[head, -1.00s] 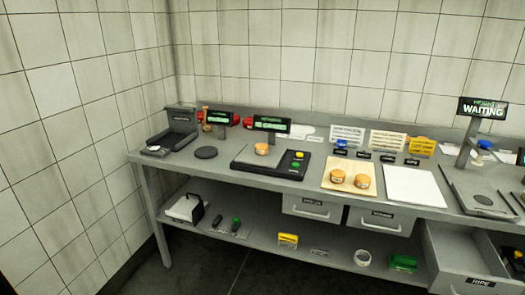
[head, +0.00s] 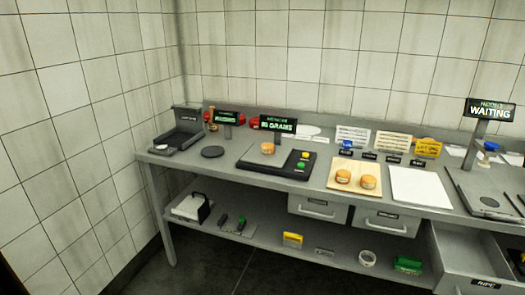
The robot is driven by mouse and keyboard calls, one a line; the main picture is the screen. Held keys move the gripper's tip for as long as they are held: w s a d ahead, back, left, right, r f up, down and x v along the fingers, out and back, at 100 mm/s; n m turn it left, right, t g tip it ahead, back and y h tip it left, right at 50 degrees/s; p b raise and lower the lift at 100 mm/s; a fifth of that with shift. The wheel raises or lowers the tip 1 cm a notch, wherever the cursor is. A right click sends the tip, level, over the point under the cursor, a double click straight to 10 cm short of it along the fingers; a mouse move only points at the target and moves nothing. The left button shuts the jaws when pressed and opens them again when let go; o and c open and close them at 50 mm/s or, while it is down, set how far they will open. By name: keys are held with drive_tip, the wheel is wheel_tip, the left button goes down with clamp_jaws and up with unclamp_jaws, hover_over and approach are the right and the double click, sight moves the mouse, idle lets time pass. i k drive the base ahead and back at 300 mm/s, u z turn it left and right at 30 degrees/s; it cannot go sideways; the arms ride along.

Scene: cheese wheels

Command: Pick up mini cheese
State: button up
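A small orange cheese (head: 267,148) sits on the dark scale (head: 259,162) left of centre on the counter. A second small cheese (head: 343,177) and a third (head: 368,182) sit side by side on a pale wooden board (head: 345,165) to the right of it. Which one is the mini cheese I cannot tell. My gripper is not in view.
The grey counter carries a white sheet (head: 421,187), a "WAITING" sign (head: 490,111) and a black-lidded device (head: 178,140) at the left. An open drawer marked "RIPE" (head: 476,270) juts out at the lower right. The floor before the counter's left part is clear.

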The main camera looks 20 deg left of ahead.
sight(267, 149)
drive_tip(key=u, duration=0.1)
drive_tip(key=i, duration=1.05)
drive_tip(key=u, duration=0.5)
drive_tip(key=k, duration=0.25)
drive_tip(key=u, duration=2.85)
